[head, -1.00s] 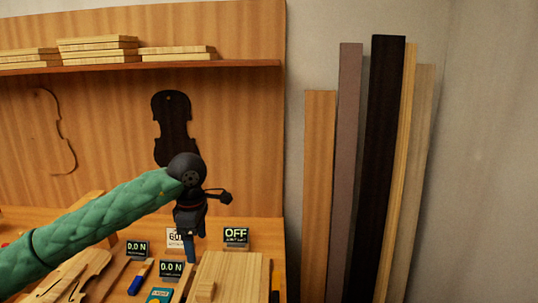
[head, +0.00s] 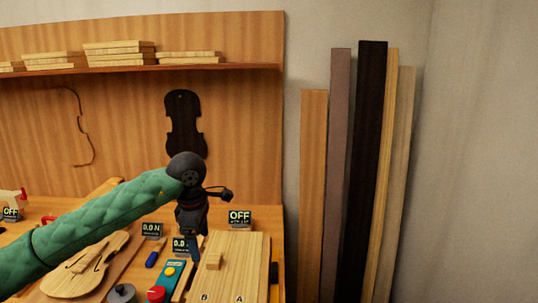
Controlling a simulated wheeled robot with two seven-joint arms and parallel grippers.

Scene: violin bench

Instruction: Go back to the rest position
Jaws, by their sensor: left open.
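My left arm, in a green quilted sleeve, reaches in from the left in the head view. My left gripper (head: 193,226) is dark, points down and hangs above the back of the bench (head: 50,212). It is open and I see nothing held in it. Its fingertips are small and dark against the things behind them. A violin body (head: 85,265) lies on the bench below my forearm. My right gripper is out of view.
Small displays reading OFF (head: 240,217) and 0.0 N (head: 152,230) stand near the gripper. A pale wooden board (head: 235,262), a teal box with a yellow button (head: 171,272) and a red knob (head: 156,294) lie in front. Tall planks (head: 313,190) lean at right.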

